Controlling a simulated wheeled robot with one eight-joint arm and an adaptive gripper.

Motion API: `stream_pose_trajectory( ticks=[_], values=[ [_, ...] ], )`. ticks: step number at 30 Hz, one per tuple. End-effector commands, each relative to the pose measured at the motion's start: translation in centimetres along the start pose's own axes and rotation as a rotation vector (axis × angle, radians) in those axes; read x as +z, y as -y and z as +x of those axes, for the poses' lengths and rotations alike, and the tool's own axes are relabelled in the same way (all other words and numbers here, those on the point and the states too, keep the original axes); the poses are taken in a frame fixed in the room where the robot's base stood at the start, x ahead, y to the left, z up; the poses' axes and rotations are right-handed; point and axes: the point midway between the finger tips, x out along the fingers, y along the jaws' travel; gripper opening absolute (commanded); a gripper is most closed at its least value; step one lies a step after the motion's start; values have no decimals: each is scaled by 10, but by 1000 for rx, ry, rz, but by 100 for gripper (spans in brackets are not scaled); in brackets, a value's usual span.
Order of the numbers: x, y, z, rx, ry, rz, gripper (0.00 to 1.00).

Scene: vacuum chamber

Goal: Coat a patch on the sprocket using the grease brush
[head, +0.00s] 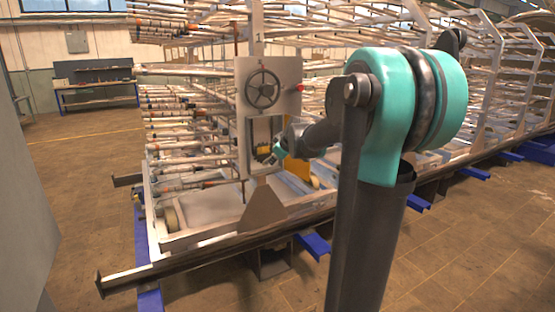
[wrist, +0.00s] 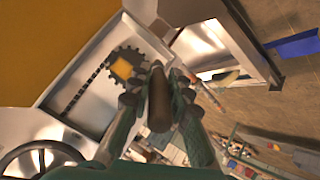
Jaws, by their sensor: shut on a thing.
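The dark toothed sprocket (wrist: 111,58) is in the wrist view, on a pale metal panel (wrist: 145,40), with an orange-yellow square (wrist: 121,68) at its middle. A dark chain (wrist: 88,85) runs from it toward the lower left. My gripper (wrist: 157,82) is shut on a dark brown rounded piece, seemingly the handle of the grease brush (wrist: 158,105). The bristles are hidden, so I cannot tell whether they touch the sprocket. The gripper lies just right of the sprocket in this picture. In the head view my gripper (head: 272,157) is small, at the lower part of the panel.
A dark handwheel (head: 262,88) and a red knob (head: 299,88) are on the panel above my gripper. Rows of pipes (head: 185,130) stand left of it on a metal frame (head: 190,270) with blue supports. Open brown floor (head: 75,180) lies to the left. A workbench (head: 97,95) stands far back.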

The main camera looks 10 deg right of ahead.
Motion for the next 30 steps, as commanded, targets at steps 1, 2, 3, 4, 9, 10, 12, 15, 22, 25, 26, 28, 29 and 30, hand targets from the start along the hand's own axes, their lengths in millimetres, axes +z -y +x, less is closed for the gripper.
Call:
stream_pose_trajectory(
  ticks=[1, 2, 3, 4, 9, 10, 12, 15, 22, 25, 26, 28, 29, 30],
  values=[
    [-1, 0, 2, -1, -1, -1, 0],
    [-2, -1, 3, -1, -1, -1, 0],
    [-4, -2, 5, -1, -1, -1, 0],
    [-6, -2, 7, -1, -1, -1, 0],
    [-16, -7, 20, -1, -1, -2, 0],
    [-18, -8, 22, -1, -1, -2, 0],
    [-22, -9, 27, -1, -1, -2, 0],
    [-27, -12, 34, -1, -1, -2, 0],
    [-34, -15, 43, -1, -1, -1, 0],
    [-35, -16, 44, -1, 0, 0, 0],
    [-35, -16, 45, -1, 0, 0, 0],
    [-35, -16, 45, 0, 0, 0, 0],
    [-35, -16, 45, 0, 0, 0, 0],
    [-35, -16, 45, 0, 0, 0, 0]
  ],
)
